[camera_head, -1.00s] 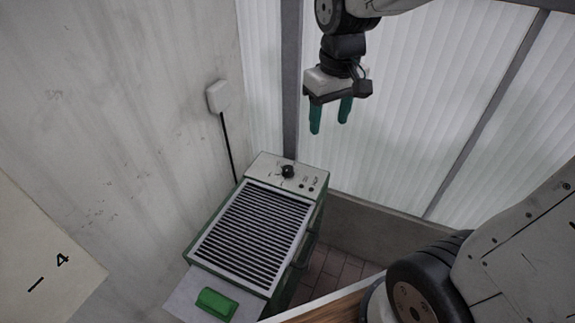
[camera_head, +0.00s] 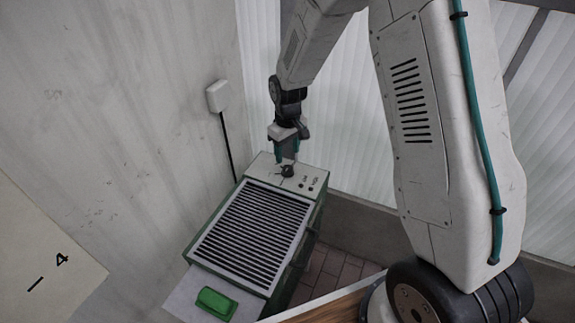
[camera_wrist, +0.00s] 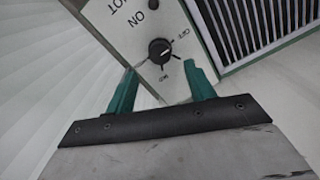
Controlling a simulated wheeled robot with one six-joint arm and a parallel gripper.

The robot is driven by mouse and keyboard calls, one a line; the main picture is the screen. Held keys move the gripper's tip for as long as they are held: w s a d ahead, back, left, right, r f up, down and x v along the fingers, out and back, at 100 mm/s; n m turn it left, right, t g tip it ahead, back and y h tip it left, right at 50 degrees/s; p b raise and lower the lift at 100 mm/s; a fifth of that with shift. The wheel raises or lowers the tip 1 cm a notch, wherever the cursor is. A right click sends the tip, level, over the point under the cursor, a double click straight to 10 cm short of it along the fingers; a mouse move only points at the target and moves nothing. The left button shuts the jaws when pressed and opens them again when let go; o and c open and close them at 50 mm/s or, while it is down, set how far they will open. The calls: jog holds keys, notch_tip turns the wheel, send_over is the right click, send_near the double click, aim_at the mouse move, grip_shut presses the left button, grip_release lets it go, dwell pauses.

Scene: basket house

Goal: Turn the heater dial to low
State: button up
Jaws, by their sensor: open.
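The heater (camera_head: 318,215) is a green box with a pale top and a dark slatted grille. Its black dial (camera_head: 287,171) sits on the white panel at the back end. In the wrist view the dial (camera_wrist: 160,50) is a round knob with a white mark, which appears to point toward the OFF label. Another small label near the dial is hard to read. My gripper (camera_head: 286,158) points down just over the dial. In the wrist view my gripper (camera_wrist: 159,68) has its teal fingers apart, one to each side of the dial's near edge, with nothing held.
A green block (camera_head: 215,304) lies at the heater's front end. A white wall box (camera_head: 217,97) with a black cable (camera_head: 228,148) is on the left wall. A wooden surface (camera_head: 320,298) is at the bottom. Ribbed panels stand behind the heater.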

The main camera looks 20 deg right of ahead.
aim_at(288, 168)
notch_tip(288, 168, down, 6)
jog(key=shift+f, duration=0.15)
jog(key=shift+c, duration=0.3)
jog(key=c, duration=0.9)
